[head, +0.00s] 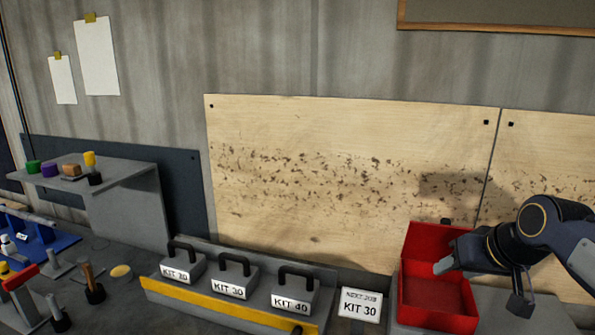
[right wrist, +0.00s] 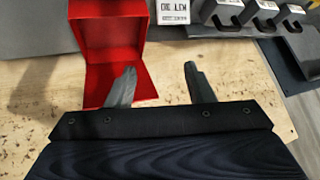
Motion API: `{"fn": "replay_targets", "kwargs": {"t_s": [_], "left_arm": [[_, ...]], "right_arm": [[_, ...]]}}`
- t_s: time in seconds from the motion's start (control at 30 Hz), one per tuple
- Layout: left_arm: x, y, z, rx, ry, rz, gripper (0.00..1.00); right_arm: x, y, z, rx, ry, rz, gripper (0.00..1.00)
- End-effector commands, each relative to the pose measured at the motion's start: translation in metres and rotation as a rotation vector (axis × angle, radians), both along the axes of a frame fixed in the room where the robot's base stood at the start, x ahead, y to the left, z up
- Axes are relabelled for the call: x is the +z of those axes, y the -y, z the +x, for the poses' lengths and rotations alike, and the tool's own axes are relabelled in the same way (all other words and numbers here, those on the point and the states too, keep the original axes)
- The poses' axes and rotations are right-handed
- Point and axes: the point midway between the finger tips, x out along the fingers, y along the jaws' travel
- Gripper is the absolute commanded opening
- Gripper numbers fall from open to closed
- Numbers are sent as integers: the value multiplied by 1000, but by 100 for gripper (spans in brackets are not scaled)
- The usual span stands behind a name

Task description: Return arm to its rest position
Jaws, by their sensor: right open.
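My right arm comes in from the right in the head view. Its gripper (head: 482,285) is open, with one finger in front of the open red box (head: 438,306) and the other to the right of it. In the right wrist view the two fingers of my right gripper (right wrist: 160,68) stand wide apart with nothing between them. The red box (right wrist: 108,30) shows beyond the left finger there, and its visible inside looks empty. I cannot tell whether the finger touches the box. My left gripper is not in view.
A grey rack with a yellow strip (head: 230,305) holds handled blocks marked KIT 20 (head: 176,272), KIT 30 (head: 230,286) and KIT 40 (head: 292,302). A white KIT 30 card (head: 360,306) stands beside the box. A stained wooden panel (head: 340,170) rises behind.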

Motion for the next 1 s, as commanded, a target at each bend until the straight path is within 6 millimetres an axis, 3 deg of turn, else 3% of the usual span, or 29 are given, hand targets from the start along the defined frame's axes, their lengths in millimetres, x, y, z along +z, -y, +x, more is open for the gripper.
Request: {"fn": "replay_targets", "kwargs": {"t_s": [0.03,0.2,0.3,0.43,0.6,1.0], "left_arm": [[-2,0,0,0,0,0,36],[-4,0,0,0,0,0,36],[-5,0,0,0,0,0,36],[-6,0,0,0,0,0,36],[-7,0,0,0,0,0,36],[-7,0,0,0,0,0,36]], "right_arm": [[-10,-9,-30,2,-13,9,48],[-57,-37,-118,0,-67,68,48],[-90,-54,-164,-2,-97,112,48],[-126,-73,-207,-2,-126,162,48],[-153,-87,-234,-1,-148,198,48],[-157,-89,-238,0,-153,205,48]]}}
